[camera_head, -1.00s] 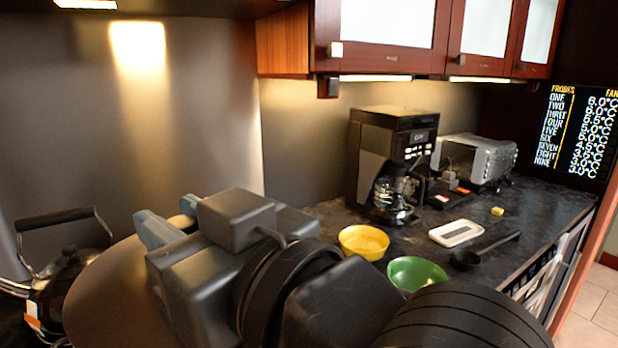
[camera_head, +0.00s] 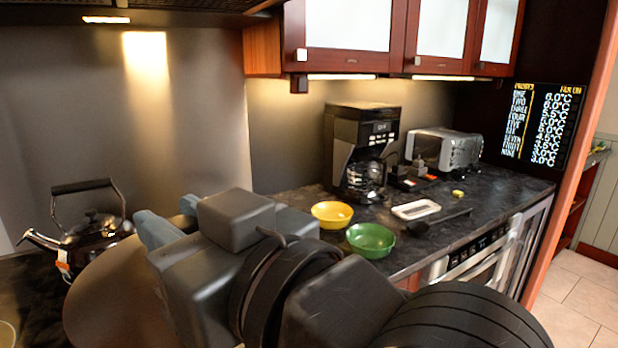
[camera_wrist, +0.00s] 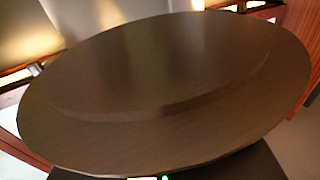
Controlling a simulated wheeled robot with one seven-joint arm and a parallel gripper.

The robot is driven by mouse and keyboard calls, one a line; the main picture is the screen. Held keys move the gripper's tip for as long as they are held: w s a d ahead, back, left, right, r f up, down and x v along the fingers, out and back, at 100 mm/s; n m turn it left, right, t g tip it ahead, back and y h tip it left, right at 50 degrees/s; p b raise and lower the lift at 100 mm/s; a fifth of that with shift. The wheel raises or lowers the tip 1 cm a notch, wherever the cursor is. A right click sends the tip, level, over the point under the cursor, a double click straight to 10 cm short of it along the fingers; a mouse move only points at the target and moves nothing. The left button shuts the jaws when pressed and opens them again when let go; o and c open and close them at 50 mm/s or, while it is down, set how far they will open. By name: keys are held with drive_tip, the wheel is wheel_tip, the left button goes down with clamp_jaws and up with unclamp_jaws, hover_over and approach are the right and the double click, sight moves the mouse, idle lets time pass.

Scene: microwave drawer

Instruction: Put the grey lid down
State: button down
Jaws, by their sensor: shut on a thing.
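The grey lid (camera_head: 112,290) is a large round disc held at the end of my arm, at the lower left of the head view. My gripper (camera_head: 172,228) is shut on the lid near its edge; the fingertips show as blue-grey pieces beside it. The arm hides part of the lid's right side. In the wrist view the lid (camera_wrist: 170,75) fills most of the picture as a broad, dark brownish-grey oval, and it hides what lies beyond it.
A black kettle (camera_head: 88,232) stands on the stovetop just left of the lid. A yellow bowl (camera_head: 332,214), a green bowl (camera_head: 370,240), a white tray (camera_head: 416,209), a black ladle (camera_head: 437,221), a coffee maker (camera_head: 360,150) and a toaster oven (camera_head: 445,150) occupy the right counter (camera_head: 490,200).

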drive_tip(key=w+d+f+m+t+h+b, duration=0.2)
drive_tip(key=w+d+f, duration=0.25)
drive_tip(key=f, duration=0.65)
drive_tip(key=w+d+f+m+t+h+b, duration=0.1)
drive_tip(key=w+d+f+m+h+b, duration=0.25)
drive_tip(key=f, duration=0.65)
drive_tip(key=w+d+f+t+h, duration=0.15)
drive_tip(key=w+d+f, duration=0.4)
drive_tip(key=f, duration=0.55)
drive_tip(key=s+d+f+m+h+b, duration=0.1)
drive_tip(key=s+d+f+h, duration=0.1)
drive_tip(key=d+f, duration=0.4)
drive_tip(key=s+d+f+m+t+h+b, duration=0.1)
drive_tip(key=s+d+f+m+h+b, duration=0.1)
drive_tip(key=d+f, duration=0.4)
drive_tip(key=s+d+f+m+t+h+b, duration=0.1)
drive_tip(key=s+d+f+h, duration=0.2)
drive_tip(key=f, duration=1.1)
drive_tip(key=s+d, duration=0.1)
drive_tip(key=d, duration=0.2)
drive_tip(key=shift+s+f+m, duration=0.3)
drive_tip(key=shift+m, duration=0.05)
drive_tip(key=shift+d, duration=0.15)
